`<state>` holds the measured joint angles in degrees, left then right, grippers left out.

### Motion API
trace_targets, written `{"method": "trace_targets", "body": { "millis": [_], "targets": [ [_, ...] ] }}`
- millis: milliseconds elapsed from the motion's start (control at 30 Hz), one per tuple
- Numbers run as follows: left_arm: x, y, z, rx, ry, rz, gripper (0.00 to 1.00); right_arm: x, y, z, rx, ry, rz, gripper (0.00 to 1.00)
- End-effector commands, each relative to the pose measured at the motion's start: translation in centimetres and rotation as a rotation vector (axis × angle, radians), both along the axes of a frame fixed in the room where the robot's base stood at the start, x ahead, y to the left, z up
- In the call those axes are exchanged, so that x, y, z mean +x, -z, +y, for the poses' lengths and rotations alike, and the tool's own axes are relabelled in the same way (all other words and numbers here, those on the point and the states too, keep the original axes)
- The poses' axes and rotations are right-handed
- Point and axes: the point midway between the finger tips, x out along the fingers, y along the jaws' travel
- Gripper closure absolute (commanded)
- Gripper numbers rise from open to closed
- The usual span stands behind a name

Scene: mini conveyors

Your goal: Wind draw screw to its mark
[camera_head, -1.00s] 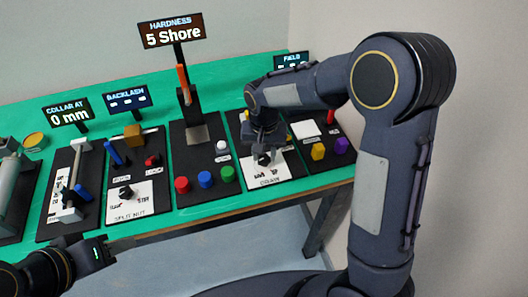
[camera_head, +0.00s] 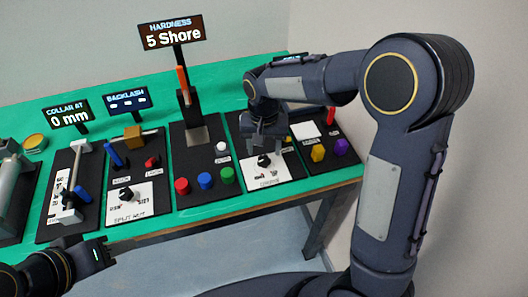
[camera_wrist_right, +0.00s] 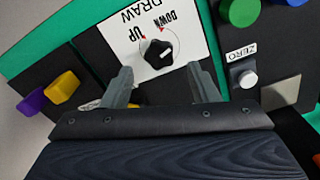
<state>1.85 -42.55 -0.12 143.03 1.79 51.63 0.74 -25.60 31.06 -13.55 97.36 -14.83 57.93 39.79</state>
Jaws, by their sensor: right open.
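A black knob (camera_wrist_right: 158,53) with a pale pointer line sits on a white plate (camera_wrist_right: 125,45) marked DRAW, UP and DOWN, seen upside down in the right wrist view. In the head view my right gripper (camera_head: 266,138) hangs just above and behind the knob. My left gripper (camera_head: 98,252) is low at the left, off the table; its fingers are unclear.
The HARDNESS sign (camera_head: 172,34) reads 5 Shore; the COLLAR AT sign (camera_head: 67,115) reads 0 mm. A white ZERO button (camera_wrist_right: 247,79) and yellow (camera_wrist_right: 62,87) and purple (camera_wrist_right: 32,102) knobs lie beside the plate. Red, blue and green buttons (camera_head: 205,181) stand on the middle panel.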

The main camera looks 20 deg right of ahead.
Motion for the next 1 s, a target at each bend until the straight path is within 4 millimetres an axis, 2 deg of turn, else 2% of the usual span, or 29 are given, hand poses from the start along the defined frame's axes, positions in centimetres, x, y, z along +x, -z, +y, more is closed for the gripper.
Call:
{"method": "trace_targets", "body": {
  "millis": [100,300,867,1000],
  "targets": [
    [0.0,0.0,0.0,0.0,0.0,0.0,0.62,0.1,-2.2,0.1,0.003,-0.001,-0.005,0.46],
    [0.0,-0.1,0.0,0.0,0.0,0.0,0.62,0.1,-4.4,0.0,0.001,0.0,-0.003,0.46],
    [0.0,-0.1,0.0,0.0,0.0,0.0,0.62,0.0,-4.7,0.0,0.002,0.0,0.0,0.46],
    [0.0,-0.1,0.0,0.0,0.0,0.0,0.62,-1.3,-5.7,-1.4,0.046,-0.001,-0.016,0.46]
  ]
}}
